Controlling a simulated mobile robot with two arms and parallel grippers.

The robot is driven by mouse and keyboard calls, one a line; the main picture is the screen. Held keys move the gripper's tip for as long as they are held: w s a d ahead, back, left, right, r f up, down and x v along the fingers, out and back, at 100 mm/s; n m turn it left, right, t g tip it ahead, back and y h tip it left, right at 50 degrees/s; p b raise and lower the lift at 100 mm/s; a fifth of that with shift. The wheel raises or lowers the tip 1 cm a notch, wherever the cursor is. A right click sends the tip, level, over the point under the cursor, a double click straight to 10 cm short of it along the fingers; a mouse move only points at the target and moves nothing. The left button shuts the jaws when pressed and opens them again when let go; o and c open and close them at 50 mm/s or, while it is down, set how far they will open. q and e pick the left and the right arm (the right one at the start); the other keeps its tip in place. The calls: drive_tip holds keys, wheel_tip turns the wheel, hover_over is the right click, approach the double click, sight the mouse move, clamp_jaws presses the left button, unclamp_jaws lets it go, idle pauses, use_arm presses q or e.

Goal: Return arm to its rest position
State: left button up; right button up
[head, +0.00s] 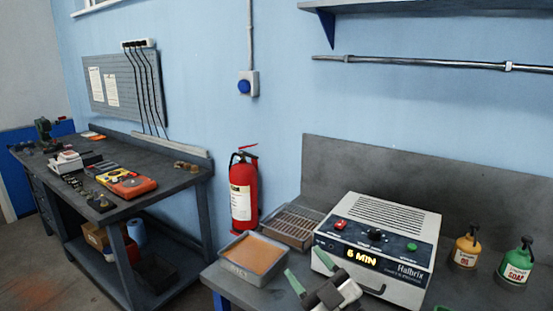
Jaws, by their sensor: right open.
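My right gripper (305,264) is at the bottom middle of the head view, over the front of the near bench (222,275). Its two green-tipped fingers are spread apart with nothing between them. The gripper is in front of a white Halbrix machine (390,235), whose display reads 6 MIN, and covers part of its lower left front. I cannot tell whether it touches the machine or the bench. The rest of my right arm is cut off by the bottom edge. My left gripper is not in view.
A shallow tray with an orange-brown inside (225,265) and a tray with a slatted rack (292,226) lie left of the machine. An orange oil bottle (466,252) and a green soap bottle (517,265) stand right. A fire extinguisher (243,195) and a cluttered bench (150,212) are further left.

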drive_tip(key=s+d+f+m+g+h, duration=0.2)
drive_tip(key=s+d+f+m+h, duration=0.2)
drive_tip(key=d+f+m+h, duration=0.3)
drive_tip(key=s+d+f+m+g+h, duration=0.2)
drive_tip(key=s+d+f+m+h, duration=0.25)
drive_tip(key=f+m+h, duration=0.35)
drive_tip(key=s+d+f+n+g, duration=0.15)
drive_tip(key=s+f+g, duration=0.35)
drive_tip(key=s, duration=0.5)
drive_tip(key=s+d+f+n+g, duration=0.1)
drive_tip(key=s+d+f+g, duration=0.1)
drive_tip(key=s+f+g, duration=0.5)
drive_tip(key=s+f, duration=0.3)
drive_tip(key=f, duration=2.1)
drive_tip(key=s+d+f, duration=0.2)
drive_tip(key=s+f, duration=1.4)
drive_tip(key=shift+s+d+f+g+y, duration=0.15)
drive_tip(key=shift+s+d+g+y, duration=0.15)
drive_tip(key=shift+d+g, duration=0.1)
